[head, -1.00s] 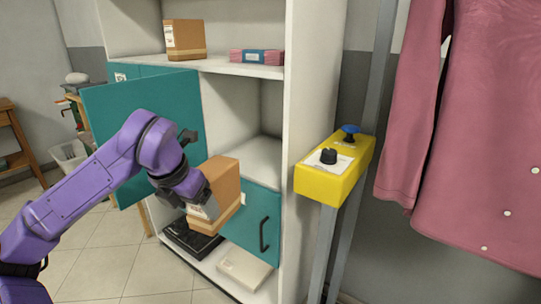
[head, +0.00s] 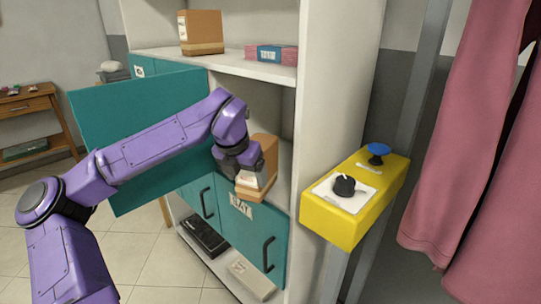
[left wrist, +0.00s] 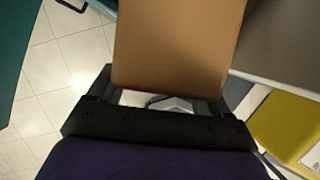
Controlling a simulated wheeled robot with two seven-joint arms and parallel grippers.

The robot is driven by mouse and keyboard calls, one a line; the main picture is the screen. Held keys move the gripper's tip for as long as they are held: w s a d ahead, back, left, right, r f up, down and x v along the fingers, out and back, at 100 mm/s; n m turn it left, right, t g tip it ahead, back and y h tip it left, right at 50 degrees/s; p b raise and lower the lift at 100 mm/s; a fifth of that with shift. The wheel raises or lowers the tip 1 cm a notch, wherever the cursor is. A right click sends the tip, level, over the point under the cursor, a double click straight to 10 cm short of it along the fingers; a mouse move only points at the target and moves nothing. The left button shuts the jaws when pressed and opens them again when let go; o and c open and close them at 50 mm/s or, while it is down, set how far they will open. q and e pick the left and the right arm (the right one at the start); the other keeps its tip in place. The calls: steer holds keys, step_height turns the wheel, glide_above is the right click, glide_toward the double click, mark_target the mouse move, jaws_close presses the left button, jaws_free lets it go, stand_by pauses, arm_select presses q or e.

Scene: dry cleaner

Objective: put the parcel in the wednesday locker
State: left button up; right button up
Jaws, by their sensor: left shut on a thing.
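The brown parcel (head: 266,165) is a cardboard box with a pale label, and it also fills the top of the left wrist view (left wrist: 178,45). My left gripper (head: 243,178) is shut on it and holds it at the front of an open compartment (head: 262,112) in the white locker unit. I cannot tell whether the parcel touches the compartment floor. The compartment's teal door (head: 125,125) is swung wide open to the left, partly hidden by my left arm. No Wednesday label is readable. My right gripper is not in view.
Shut teal doors with black handles (head: 267,254) sit below the compartment. Another box (head: 201,33) and a pink folded bundle (head: 270,55) lie on the shelf above. A yellow control box (head: 352,200) on a post stands close right, beside hanging pink clothing (head: 465,150).

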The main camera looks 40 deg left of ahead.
arm_select(q)
steer(key=w, duration=0.2)
steer(key=w+a, duration=0.1)
steer(key=w, duration=0.1)
steer(key=w+a+p, duration=0.1)
steer(key=w, duration=0.3)
steer(key=w+a+p, duration=0.1)
steer(key=w, duration=0.1)
steer(key=shift+a+r, duration=0.1)
steer(key=shift+r, duration=0.05)
steer(key=shift+w+f, duration=0.25)
steer(key=shift+f, duration=0.65)
steer(key=shift+s, duration=0.1)
steer(key=o, duration=1.3)
steer(key=shift+f, duration=0.1)
steer(key=v, duration=0.7)
steer(key=shift+r, duration=0.35)
